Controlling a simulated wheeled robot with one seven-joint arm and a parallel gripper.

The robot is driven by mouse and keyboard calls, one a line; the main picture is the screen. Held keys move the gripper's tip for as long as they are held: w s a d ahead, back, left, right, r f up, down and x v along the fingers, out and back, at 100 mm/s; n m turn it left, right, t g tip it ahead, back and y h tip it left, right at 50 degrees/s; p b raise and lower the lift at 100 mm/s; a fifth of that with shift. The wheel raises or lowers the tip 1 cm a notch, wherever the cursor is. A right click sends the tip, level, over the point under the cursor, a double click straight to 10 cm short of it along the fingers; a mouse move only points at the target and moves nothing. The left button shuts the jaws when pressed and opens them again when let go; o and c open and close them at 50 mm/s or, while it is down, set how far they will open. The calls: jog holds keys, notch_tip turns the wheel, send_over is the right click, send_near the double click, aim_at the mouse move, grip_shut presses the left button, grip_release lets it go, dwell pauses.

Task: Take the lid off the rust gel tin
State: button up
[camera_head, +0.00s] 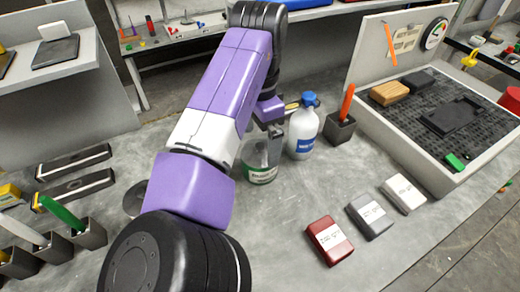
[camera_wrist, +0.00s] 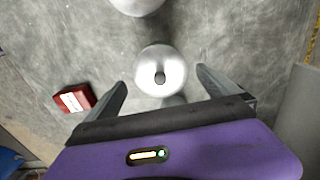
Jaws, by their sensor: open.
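A tin with a green label (camera_head: 262,175), which I take to be the rust gel tin, stands on the grey bench in the head view. Its label is too small to read, and my arm and gripper partly hide its top. In the wrist view a round silvery lid (camera_wrist: 160,62) with a small dark knob shows from above. My gripper (camera_wrist: 161,79) is open, with one finger on each side of the lid and visible gaps. In the head view my gripper (camera_head: 263,138) is at the tin's top; I cannot tell its exact height over the lid.
A white bottle with a blue cap (camera_head: 303,133) stands close right of the tin. A dark holder with an orange-handled tool (camera_head: 340,128) is beyond it. Red (camera_head: 330,240), grey (camera_head: 370,217) and white (camera_head: 404,194) labelled blocks lie front right. Bare bench lies between them and the tin.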

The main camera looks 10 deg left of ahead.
jog(key=shift+f, duration=1.1)
jog(key=c, duration=1.2)
jog(key=shift+r, duration=0.1)
